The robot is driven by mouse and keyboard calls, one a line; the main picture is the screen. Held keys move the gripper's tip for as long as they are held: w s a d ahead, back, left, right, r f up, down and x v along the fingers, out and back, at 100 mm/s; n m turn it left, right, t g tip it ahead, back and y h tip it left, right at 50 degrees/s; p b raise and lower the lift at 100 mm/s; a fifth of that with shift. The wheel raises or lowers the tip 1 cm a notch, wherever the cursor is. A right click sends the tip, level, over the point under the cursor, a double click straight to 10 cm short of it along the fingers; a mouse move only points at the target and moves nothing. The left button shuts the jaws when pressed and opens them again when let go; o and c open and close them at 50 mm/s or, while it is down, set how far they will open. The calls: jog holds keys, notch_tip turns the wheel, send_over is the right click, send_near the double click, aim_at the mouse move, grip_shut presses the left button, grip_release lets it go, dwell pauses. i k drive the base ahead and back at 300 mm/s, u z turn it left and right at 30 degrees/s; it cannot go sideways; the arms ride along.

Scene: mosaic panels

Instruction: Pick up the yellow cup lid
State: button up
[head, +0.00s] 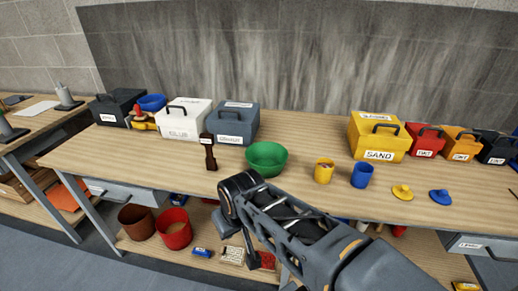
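The yellow cup lid (402,192) lies flat on the wooden workbench (310,210), right of centre in the head view, with its small knob up. A yellow cup (324,172) stands to its left, with a blue cup (361,176) between them. A blue lid (440,197) lies just right of the yellow one. My arm reaches up from the bottom edge to the left, its joint end well left of the yellow lid. I cannot make out the gripper's fingers; nothing of mine touches the lid.
A green bowl (267,159) and a dark brown tool (209,152) stand near my arm. A yellow SAND box (379,137) and smaller boxes line the back right; white (184,120) and grey (236,123) boxes stand left. Bare bench surrounds the lids. Buckets sit on the lower shelf.

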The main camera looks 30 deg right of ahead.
aim_at(403, 193)
jog(key=z, duration=0.45)
jog(key=k, duration=0.2)
jog(key=z, duration=1)
jog(key=i, duration=0.4)
